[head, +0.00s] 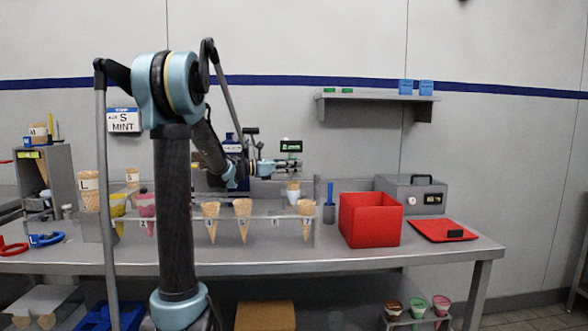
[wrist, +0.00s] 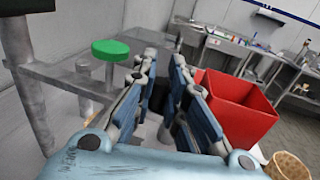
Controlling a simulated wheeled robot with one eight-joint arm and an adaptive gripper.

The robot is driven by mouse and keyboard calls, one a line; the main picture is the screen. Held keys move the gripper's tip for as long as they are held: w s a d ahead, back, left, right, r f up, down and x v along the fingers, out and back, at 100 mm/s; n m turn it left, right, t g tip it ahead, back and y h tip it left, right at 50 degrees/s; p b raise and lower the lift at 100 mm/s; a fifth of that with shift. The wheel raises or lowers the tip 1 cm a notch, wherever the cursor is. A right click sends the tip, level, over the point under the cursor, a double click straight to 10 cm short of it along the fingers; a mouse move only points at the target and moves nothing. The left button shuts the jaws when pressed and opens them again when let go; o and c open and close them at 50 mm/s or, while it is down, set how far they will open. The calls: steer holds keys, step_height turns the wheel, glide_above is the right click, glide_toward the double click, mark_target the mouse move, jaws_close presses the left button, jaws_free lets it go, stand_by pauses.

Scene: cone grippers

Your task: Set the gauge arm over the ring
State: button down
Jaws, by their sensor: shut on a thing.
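My gripper (head: 289,165) is above the back of the counter, beside a small black gauge display (head: 291,146) with green marks. In the wrist view its two fingers (wrist: 164,68) stand close together, shut on what seems to be part of the gauge arm; the fingers hide most of it. A grey metal bar (wrist: 58,78) with a green round cap (wrist: 111,47) on a short post lies left of the fingers. I cannot tell which ring is meant. Below the gripper a white-sleeved cone (head: 293,193) stands near the right end of the cone rack (head: 268,219).
A red bin (head: 370,220) stands right of the rack and also shows in the wrist view (wrist: 238,108). A red tray (head: 443,230) and a grey box (head: 412,194) are farther right. Several cones (head: 242,215) hang in the rack. A wall shelf (head: 375,98) is above.

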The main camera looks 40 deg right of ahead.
steer(key=c, duration=1.9)
jaws_free()
steer(key=shift+w+a, duration=0.2)
steer(key=shift+a, duration=0.05)
steer(key=shift+v, duration=3.75)
